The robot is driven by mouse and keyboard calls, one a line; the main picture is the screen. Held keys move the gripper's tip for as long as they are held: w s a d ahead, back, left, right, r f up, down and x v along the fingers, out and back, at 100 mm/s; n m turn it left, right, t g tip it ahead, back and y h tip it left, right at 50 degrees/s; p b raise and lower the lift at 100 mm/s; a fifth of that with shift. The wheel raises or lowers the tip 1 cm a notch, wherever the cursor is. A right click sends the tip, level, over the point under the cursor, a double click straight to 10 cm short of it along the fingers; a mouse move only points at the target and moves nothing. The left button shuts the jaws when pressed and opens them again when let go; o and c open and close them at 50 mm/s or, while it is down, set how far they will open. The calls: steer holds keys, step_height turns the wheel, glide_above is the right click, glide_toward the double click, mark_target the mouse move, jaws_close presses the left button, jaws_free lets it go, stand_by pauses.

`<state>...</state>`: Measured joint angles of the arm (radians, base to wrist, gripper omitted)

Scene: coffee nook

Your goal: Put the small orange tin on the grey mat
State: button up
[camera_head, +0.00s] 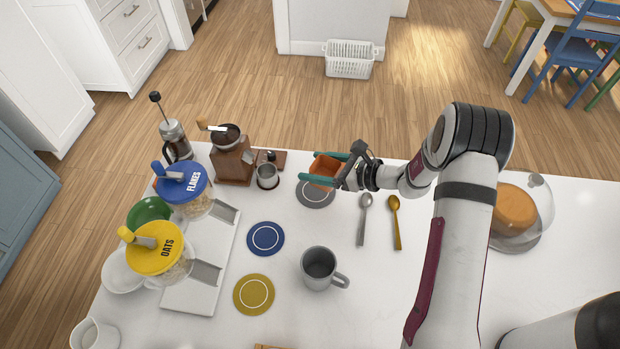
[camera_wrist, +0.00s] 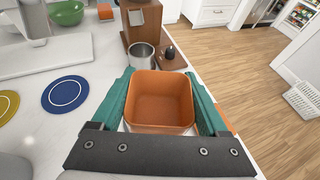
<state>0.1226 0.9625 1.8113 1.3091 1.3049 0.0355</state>
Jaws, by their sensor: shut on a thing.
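The small orange tin (camera_head: 326,168) is square and open at the top. My gripper (camera_head: 331,169) has its green fingers shut on two opposite sides of it. In the wrist view the tin (camera_wrist: 160,100) sits between the fingers, and its empty inside shows. The grey mat (camera_head: 314,199) is a round disc with a pale ring near the counter's far edge. The tin is above or at the mat's far part and hides some of it; I cannot tell whether they touch.
A metal cup (camera_head: 267,177) and a wooden grinder (camera_head: 233,160) stand left of the tin. A blue mat (camera_head: 265,238), a yellow mat (camera_head: 254,294) and a grey mug (camera_head: 319,268) are nearer. Two spoons, one silver (camera_head: 362,220), one gold (camera_head: 396,222), lie right of the grey mat.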

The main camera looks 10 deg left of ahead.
steer(key=shift+w+a+f, duration=0.2)
steer(key=shift+a+f, duration=0.75)
steer(key=shift+a, duration=0.1)
steer(key=shift+f, duration=1.7)
steer(key=shift+f, duration=0.1)
steer(key=o, duration=1.4)
